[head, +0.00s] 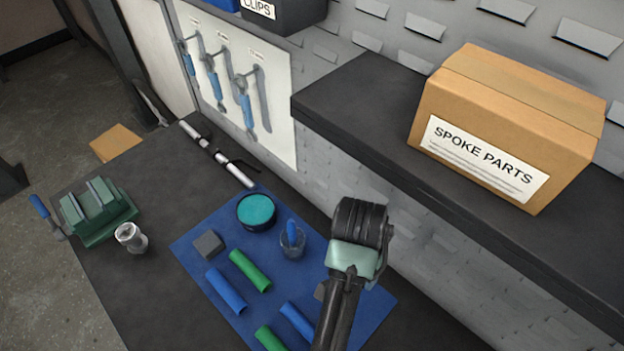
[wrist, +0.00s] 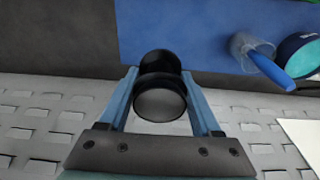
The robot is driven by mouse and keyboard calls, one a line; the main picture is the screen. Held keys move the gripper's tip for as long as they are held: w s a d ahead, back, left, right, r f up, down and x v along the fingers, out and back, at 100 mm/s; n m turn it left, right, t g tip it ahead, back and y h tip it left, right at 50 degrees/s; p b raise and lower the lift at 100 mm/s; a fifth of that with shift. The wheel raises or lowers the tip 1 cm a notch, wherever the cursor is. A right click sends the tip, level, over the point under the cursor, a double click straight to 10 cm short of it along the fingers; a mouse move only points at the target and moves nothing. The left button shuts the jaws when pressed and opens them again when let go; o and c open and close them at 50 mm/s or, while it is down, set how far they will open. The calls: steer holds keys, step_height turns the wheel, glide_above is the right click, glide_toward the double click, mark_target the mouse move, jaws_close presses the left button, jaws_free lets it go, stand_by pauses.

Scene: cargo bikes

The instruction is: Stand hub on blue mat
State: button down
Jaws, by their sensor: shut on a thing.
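The blue mat (head: 205,240) lies on the dark bench, and its edge also shows in the wrist view (wrist: 190,30). My gripper (wrist: 160,75) is shut on the hub (wrist: 160,102), a dark spool-shaped part with a greyish round end face, between its blue fingers. In the wrist view the hub overlaps the mat's wall-side edge; its height above the bench cannot be told. In the head view my wrist is over the mat's right part and hides the fingers and the hub.
On the mat are a teal-topped tin (head: 257,211), a clear cup with a blue tool (head: 292,241), a grey block (head: 208,244) and several blue and green grips. A green vise (head: 97,210) and a silver part (head: 130,238) stand left. A shelf with a carton (head: 505,125) is at right.

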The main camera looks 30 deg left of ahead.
steer(key=f, duration=0.5)
steer(key=shift+s+f+p, duration=0.2)
steer(key=shift+p, duration=0.15)
steer(key=shift+f, duration=2.25)
steer(key=shift+f, duration=0.15)
steer(key=shift+c, duration=0.4)
jaws_free()
steer(key=r, duration=0.3)
steer(key=s+r, duration=0.1)
steer(key=r, duration=0.7)
steer(key=shift+s+a+r, duration=0.2)
steer(key=shift+s, duration=0.05)
steer(key=shift+s+r, duration=0.1)
steer(key=shift+r, duration=0.3)
